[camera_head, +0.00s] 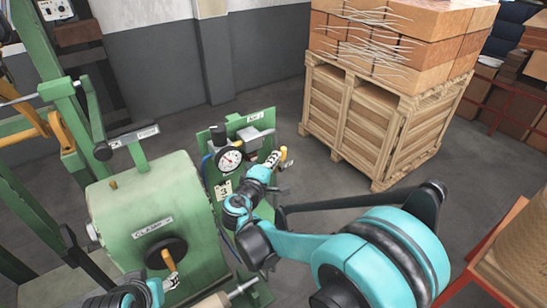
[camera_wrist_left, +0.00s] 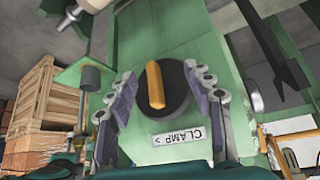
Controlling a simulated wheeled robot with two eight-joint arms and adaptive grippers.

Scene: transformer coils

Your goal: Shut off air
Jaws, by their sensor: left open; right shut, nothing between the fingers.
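The air panel (camera_head: 211,168) is a green board with a round gauge (camera_head: 230,158), a small "AIR" label and a yellow handle (camera_head: 283,153) at its right edge. My right gripper (camera_head: 274,158) is shut and empty, close beside that yellow handle; I cannot tell whether they touch. My left gripper (camera_head: 171,279) is at the bottom left of the head view, by the clamp knob. In the left wrist view my left gripper (camera_wrist_left: 160,78) is open, with a finger on each side of the black clamp knob (camera_wrist_left: 176,98) and its yellow bar (camera_wrist_left: 155,85).
The green machine housing (camera_head: 150,205) with the "CLAMP" label stands left of the air panel. A wooden crate (camera_head: 370,120) with boxes (camera_head: 400,50) on top stands behind to the right. An orange-framed stand (camera_head: 485,250) is at the right edge. Grey floor is clear between.

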